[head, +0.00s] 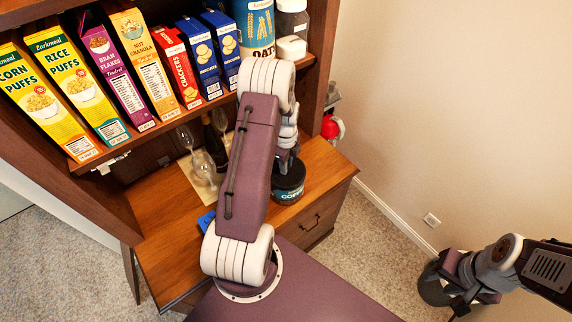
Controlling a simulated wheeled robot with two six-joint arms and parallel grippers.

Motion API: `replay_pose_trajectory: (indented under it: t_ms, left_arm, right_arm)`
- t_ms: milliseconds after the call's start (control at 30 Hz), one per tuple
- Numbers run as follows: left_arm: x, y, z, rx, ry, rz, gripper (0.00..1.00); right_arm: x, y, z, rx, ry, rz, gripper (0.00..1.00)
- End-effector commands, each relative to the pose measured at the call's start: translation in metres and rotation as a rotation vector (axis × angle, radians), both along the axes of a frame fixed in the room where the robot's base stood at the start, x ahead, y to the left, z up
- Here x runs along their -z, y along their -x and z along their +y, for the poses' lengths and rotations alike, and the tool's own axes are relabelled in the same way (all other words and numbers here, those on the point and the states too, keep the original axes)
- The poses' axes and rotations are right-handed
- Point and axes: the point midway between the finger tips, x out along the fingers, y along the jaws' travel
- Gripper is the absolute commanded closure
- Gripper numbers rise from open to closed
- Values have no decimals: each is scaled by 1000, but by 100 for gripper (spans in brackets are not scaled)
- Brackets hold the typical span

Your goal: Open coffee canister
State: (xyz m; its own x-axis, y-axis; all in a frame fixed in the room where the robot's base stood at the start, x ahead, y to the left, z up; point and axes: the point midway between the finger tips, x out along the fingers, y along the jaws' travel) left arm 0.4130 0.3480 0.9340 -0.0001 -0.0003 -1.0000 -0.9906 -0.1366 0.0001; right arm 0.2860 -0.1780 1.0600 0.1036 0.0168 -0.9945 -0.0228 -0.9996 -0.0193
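The dark coffee canister (289,190) stands upright on the wooden counter near its right end, its label facing the front. My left gripper (287,158) is directly over the canister's top and overlaps it in the head view. My own arm hides part of that gripper, so I cannot tell whether its fingers are open or shut, or whether they touch the lid. The canister's lid is mostly hidden. My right gripper (462,296) is low at the right, away from the counter. Its finger opening is not clear.
Several cereal boxes (128,75) and an oats canister (256,28) fill the shelf above. Glasses (197,163) and a dark bottle (214,146) stand on the counter left of my arm. Carpet lies right of the counter.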

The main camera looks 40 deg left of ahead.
Motion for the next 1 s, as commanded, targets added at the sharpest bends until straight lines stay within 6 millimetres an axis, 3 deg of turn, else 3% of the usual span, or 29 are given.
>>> replay_pose_trajectory:
  t_ms: [333, 1000]
  left_arm:
    - [-4, 0, 0, 0, 0, -1, 100]
    - [-46, 0, 0, 0, 0, 0, 100]
  right_arm:
    - [-4, 0, 0, 0, 0, 0, 64]
    - [-39, 0, 0, 0, 0, 0, 64]
